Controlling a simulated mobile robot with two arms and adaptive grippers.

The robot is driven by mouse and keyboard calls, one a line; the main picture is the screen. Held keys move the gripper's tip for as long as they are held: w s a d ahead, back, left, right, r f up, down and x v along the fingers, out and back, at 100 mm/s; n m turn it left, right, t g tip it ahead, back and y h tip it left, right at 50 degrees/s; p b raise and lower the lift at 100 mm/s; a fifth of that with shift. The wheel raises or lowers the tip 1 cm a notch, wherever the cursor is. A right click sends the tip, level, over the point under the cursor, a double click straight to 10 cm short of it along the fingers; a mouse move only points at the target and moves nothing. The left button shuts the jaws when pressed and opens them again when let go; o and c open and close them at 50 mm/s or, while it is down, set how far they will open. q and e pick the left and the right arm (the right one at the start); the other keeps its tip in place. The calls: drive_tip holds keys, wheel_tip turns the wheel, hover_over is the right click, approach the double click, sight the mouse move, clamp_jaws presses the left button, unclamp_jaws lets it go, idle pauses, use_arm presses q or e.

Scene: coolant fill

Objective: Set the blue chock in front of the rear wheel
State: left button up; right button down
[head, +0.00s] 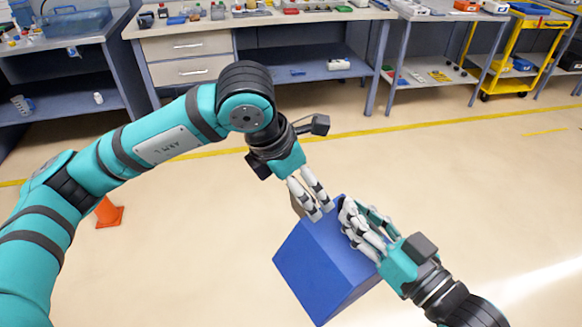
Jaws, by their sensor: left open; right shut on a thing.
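The blue chock (322,262) is a large blue block with slanted faces, low in the middle of the head view. My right gripper (352,214) comes in from the lower right and is shut on the chock's upper right part. Its fingers hide some of that edge. My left gripper (318,206) is open at the chock's top edge, with its fingers pointing down. I cannot tell whether they touch it. A dark brownish surface shows behind the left fingers. No wheel is in view.
An orange cone (108,212) stands on the floor behind my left arm. Workbenches (190,45) with drawers and shelves line the back. A yellow cart (508,50) stands at the back right. A yellow line (420,122) crosses the floor. The floor around the chock looks clear.

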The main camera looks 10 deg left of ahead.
use_arm(q)
drive_tip(key=shift+x, duration=0.75)
use_arm(e)
drive_tip(key=shift+r, duration=0.15)
use_arm(q)
drive_tip(key=shift+c, duration=0.4)
drive_tip(key=shift+s, duration=0.1)
drive_tip(key=c, duration=1.6)
drive_tip(key=shift+d+r, duration=0.1)
drive_tip(key=shift+d, duration=0.05)
drive_tip(key=shift+c, duration=0.5)
use_arm(e)
drive_tip(key=c, duration=1.3)
unclamp_jaws()
drive_tip(key=shift+o, duration=0.2)
